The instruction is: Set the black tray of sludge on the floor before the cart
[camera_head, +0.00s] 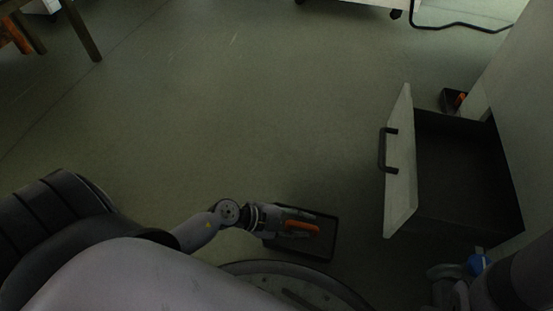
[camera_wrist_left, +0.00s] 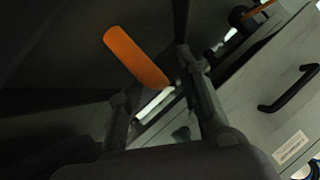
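A black rectangular tray (camera_head: 325,257) shows low in the middle of the head view, with an orange-handled tool (camera_head: 302,228) in or over it. I cannot tell whether it rests on the floor or what sludge it holds. My left gripper (camera_head: 284,222) is over the tray's left part. In the left wrist view its fingers (camera_wrist_left: 160,100) stand apart, with the orange handle (camera_wrist_left: 137,57) and a pale strip beyond them; no firm hold on anything shows. My right gripper (camera_head: 450,287) is partly in view at the bottom right; its fingers are unclear.
An open drawer (camera_head: 401,170) with a dark, empty-looking inside juts out at the right. A blue item (camera_head: 479,264) is near my right arm. Wheeled furniture (camera_head: 365,2) is at the top; the middle floor is clear.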

